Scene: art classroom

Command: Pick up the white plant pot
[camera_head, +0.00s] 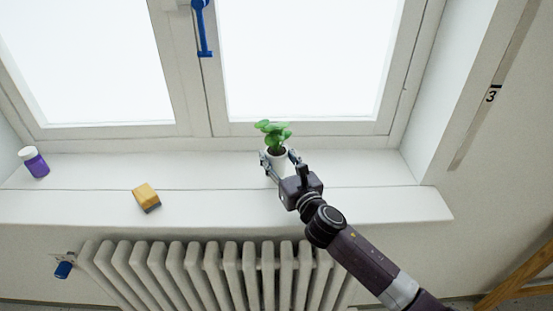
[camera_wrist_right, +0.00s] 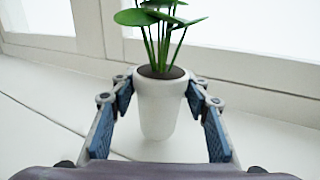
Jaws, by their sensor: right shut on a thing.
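The white plant pot (camera_head: 279,159) holds dark soil and a green leafy plant (camera_head: 273,131). It stands upright on the windowsill near the window frame. My right gripper (camera_head: 279,161) reaches in from the lower right, with one finger on each side of the pot. In the right wrist view the pot (camera_wrist_right: 160,110) is between the blue-padded fingers of the gripper (camera_wrist_right: 158,92), which are shut on it near its rim. Whether the pot's base touches the sill is hard to tell. My left gripper is not in view.
On the windowsill (camera_head: 350,200) a yellow and grey block (camera_head: 146,197) lies left of the pot. A radiator (camera_head: 205,270) is below the sill. A blue window handle (camera_head: 203,30) hangs above.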

